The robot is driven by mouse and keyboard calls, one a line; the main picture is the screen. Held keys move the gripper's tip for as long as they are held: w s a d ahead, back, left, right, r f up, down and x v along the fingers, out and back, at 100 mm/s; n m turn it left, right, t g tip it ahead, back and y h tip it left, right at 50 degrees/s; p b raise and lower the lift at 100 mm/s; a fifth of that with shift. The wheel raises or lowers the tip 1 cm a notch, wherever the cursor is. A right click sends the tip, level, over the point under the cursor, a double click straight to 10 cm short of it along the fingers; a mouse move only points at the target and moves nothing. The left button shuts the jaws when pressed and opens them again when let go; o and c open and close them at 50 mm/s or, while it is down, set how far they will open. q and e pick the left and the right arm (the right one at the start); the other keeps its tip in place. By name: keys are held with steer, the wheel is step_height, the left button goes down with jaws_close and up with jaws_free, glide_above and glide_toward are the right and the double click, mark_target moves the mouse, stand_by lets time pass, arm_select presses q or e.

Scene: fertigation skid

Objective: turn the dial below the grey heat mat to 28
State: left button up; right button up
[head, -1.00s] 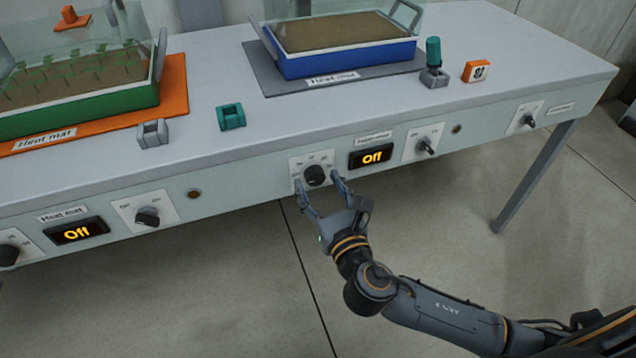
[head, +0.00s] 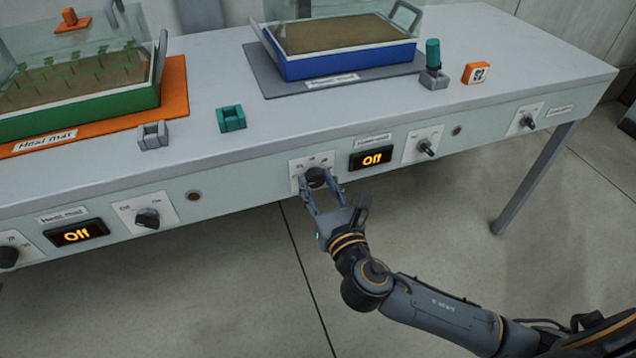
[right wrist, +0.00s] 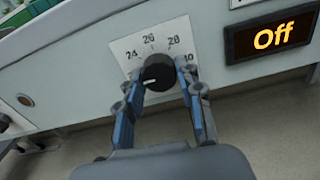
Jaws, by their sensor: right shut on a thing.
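The grey heat mat (head: 262,72) lies on the bench under a blue tray (head: 350,58) of soil. Below it, on the bench's front panel, is a black round dial (head: 316,176) on a white plate. In the right wrist view the dial (right wrist: 158,73) has a white pointer line aimed to the left, and the plate shows 24, 26, a mark that looks like 28, and a partly hidden 30. My right gripper (head: 318,183) is shut on the dial, one finger on each side. The display (head: 372,159) beside it reads "Off". My left gripper is not in view.
An on/off switch knob (head: 424,146) sits right of the display, and another knob (head: 527,121) is farther right. At left are an orange mat (head: 174,90) with a green tray, its "Off" display (head: 76,233) and a knob (head: 147,218). Floor before the panel is clear.

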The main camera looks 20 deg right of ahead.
steer(key=shift+m+p, duration=0.3)
steer(key=shift+m, duration=0.9)
steer(key=m+p, duration=0.1)
steer(key=m, duration=0.2)
steer(key=shift+m, duration=0.3)
steer(key=m, duration=0.3)
steer(key=shift+a+m, duration=0.1)
steer(key=shift+m, duration=0.2)
steer(key=m, duration=0.4)
steer(key=shift+m, duration=0.3)
steer(key=m+p, duration=0.1)
steer(key=m, duration=0.3)
steer(key=shift+r, duration=0.15)
steer(key=m+p, duration=0.2)
steer(key=m, duration=0.5)
steer(key=shift+p, duration=0.3)
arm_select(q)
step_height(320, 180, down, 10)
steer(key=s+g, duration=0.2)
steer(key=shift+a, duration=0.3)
arm_select(e)
steer(key=shift+m, duration=0.7)
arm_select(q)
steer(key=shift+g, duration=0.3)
